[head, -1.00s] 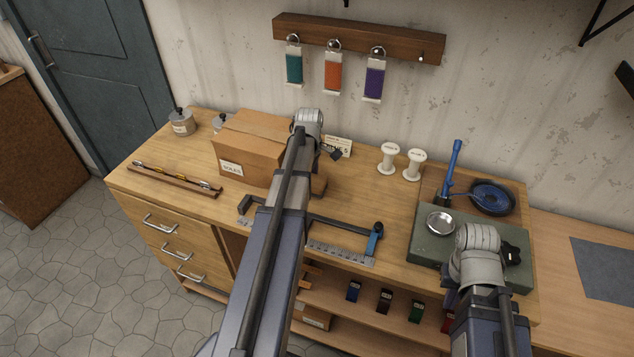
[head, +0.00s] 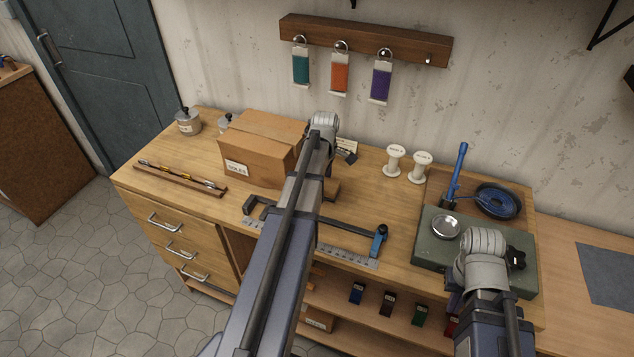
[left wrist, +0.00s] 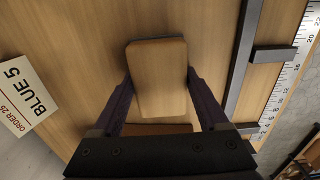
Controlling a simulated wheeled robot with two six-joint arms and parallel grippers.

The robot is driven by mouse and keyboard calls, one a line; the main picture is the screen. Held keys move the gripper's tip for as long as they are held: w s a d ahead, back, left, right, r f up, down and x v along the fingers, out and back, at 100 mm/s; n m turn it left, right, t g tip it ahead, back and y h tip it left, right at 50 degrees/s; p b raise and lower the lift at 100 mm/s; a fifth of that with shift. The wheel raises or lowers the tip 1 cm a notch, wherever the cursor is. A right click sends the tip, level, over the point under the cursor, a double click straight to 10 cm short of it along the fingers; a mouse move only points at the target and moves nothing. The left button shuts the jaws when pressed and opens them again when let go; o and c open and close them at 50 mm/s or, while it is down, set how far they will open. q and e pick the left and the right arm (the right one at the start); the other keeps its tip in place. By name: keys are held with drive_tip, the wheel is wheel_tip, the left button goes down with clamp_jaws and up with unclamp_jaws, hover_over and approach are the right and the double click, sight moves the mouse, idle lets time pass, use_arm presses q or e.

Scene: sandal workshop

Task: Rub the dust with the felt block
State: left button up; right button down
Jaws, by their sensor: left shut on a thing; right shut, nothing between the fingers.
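My left gripper (left wrist: 158,82) is shut on a tan wooden-looking block, the felt block (left wrist: 157,62), seen close up in the left wrist view between two dark fingers. It is over the wooden bench top; I cannot tell whether the block touches the wood. Its underside is hidden. In the head view my left arm hides most of that gripper. My right gripper (head: 515,258) shows as a dark part over the green mat at the right, shut and empty, mostly hidden by its wrist. I cannot make out any dust.
A cardboard box (head: 252,152) stands left of my left arm. A black bar clamp (head: 345,228) and steel ruler (head: 350,256) lie along the bench front. Two white spools (head: 395,160) stand behind. A metal dish (head: 446,226) sits on the green mat (head: 425,250).

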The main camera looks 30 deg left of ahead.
use_arm(q)
drive_tip(key=shift+d, duration=0.25)
drive_tip(key=shift+r, duration=0.15)
wheel_tip(320, 180, up, 6)
drive_tip(key=p, duration=0.6)
wheel_tip(320, 180, up, 3)
drive_tip(key=p, duration=0.3)
idle(0.7)
